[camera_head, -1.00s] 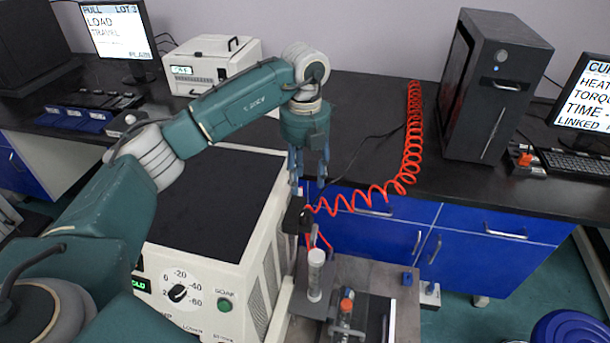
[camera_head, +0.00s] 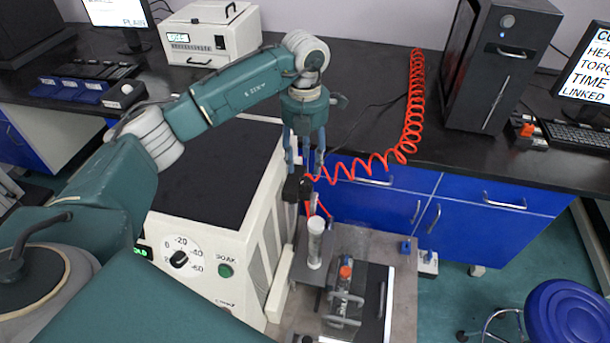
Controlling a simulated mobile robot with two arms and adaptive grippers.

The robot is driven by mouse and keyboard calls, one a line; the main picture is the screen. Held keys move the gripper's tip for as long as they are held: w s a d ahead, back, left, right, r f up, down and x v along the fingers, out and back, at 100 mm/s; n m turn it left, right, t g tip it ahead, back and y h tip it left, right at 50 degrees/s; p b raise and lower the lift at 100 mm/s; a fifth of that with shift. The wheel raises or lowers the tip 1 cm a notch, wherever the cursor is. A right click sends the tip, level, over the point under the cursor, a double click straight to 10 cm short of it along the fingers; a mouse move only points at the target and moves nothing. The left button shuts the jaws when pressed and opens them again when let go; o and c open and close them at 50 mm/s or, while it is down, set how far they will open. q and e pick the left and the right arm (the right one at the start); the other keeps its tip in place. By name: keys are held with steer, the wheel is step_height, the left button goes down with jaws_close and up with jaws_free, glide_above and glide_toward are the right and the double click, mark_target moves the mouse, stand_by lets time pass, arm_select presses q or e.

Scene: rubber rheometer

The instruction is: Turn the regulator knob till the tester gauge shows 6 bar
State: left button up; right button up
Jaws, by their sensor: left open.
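My left gripper (camera_head: 304,168) points down with its two blue-grey fingers apart and empty. It is just above a small black fitting (camera_head: 297,187), where the red hose ends, beside the white cabinet. This fitting may be the regulator with its knob; the fingers hide part of it, and I cannot tell whether they touch it. A pale upright cylinder (camera_head: 315,244) stands just below and in front of it. I cannot make out a tester gauge or its reading. My right gripper is not in view.
The white cabinet (camera_head: 190,265) has a black top and a front dial (camera_head: 180,259). The coiled red hose (camera_head: 405,150) crosses to the bench. A grey plate holds a clamp fixture (camera_head: 344,298). A black tower (camera_head: 497,70) stands at the back right, a blue stool (camera_head: 570,312) at lower right.

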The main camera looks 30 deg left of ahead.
mark_target(305, 181)
arm_select(q)
step_height(305, 181, down, 7)
steer(key=shift+r+p, duration=0.2)
steer(key=shift+p, duration=0.3)
jaws_close()
